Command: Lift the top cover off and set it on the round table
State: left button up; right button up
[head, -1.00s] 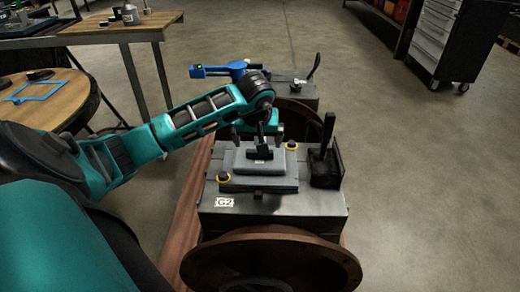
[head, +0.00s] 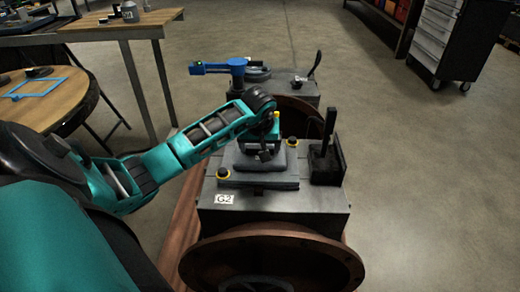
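The top cover (head: 252,162) is a grey stepped plate with a dark handle on top. It is on the grey housing marked G2 (head: 300,198), with yellow-ringed knobs at two corners. Whether it rests fully on the housing or is slightly raised, I cannot tell. My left gripper (head: 264,150) is down at the handle, over the cover's middle. Its fingers are small and partly hidden by the arm, so their grip is unclear. The round table (head: 62,97) has a wooden top and stands at the left. My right gripper is not in view.
A blue frame (head: 34,87) lies on the round table. A blue arm-like fixture (head: 218,67) stands on the housing behind. An upright black lever (head: 329,125) stands right of the cover. A rectangular workbench (head: 120,28) is behind the round table.

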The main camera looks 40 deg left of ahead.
aim_at(260, 148)
pick_arm(q)
jog(key=c, duration=0.8)
jog(key=shift+w+r, duration=0.1)
jog(key=shift+c, duration=0.2)
jog(key=shift+r, duration=0.1)
notch_tip(260, 148, up, 22)
jog(key=p, duration=0.6)
